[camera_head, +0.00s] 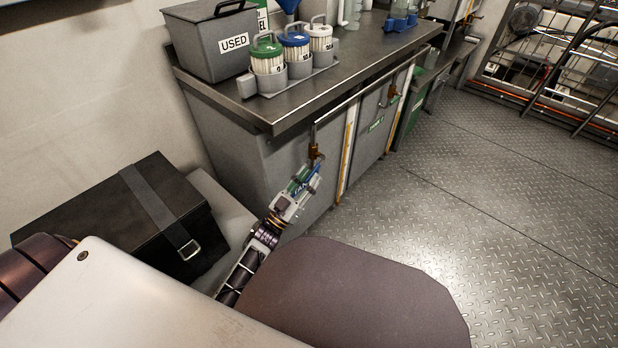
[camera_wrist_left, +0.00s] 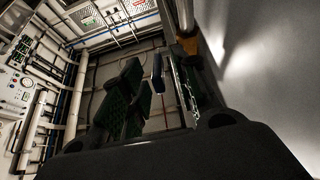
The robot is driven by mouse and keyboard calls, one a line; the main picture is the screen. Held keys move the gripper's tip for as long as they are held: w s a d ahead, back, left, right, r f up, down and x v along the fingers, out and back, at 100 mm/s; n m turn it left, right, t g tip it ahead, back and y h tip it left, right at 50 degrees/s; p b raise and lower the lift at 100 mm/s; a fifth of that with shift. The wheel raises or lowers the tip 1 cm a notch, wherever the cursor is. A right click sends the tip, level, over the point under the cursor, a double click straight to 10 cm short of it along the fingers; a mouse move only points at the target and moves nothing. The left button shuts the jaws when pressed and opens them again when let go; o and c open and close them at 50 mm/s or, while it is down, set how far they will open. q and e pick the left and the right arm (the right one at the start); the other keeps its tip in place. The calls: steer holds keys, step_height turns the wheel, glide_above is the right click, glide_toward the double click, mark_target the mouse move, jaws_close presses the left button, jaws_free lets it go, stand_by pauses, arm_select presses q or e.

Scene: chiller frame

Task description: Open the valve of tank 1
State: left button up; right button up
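The near grey tank (camera_head: 262,165) stands under the steel worktop. A brass-brown valve (camera_head: 314,153) sits on its pipe at the front. My left gripper (camera_head: 307,177) is just below this valve, pointing up at it. In the left wrist view the fingers of my left gripper (camera_wrist_left: 160,95) stand apart. A narrow blue piece, apparently the valve's handle (camera_wrist_left: 157,66), shows in the gap between them. I cannot tell whether either finger touches it. The brass valve body (camera_wrist_left: 188,44) shows beyond the right finger. My right gripper is not in view.
A second brown valve (camera_head: 392,91) is farther along the same row. The worktop (camera_head: 345,68) overhangs the tank and carries a grey USED box (camera_head: 213,42) and several filter canisters. A black strapped case (camera_head: 120,215) is at the left. The metal floor (camera_head: 480,210) at right is clear.

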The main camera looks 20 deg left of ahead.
arm_select(q)
steer(key=shift+s+a+f, duration=0.2)
steer(key=shift+s+f, duration=0.05)
steer(key=shift+s, duration=0.35)
steer(key=s+a, duration=0.4)
steer(key=s, duration=0.6)
steer(key=shift+s, duration=0.35)
steer(key=shift+d, duration=0.1)
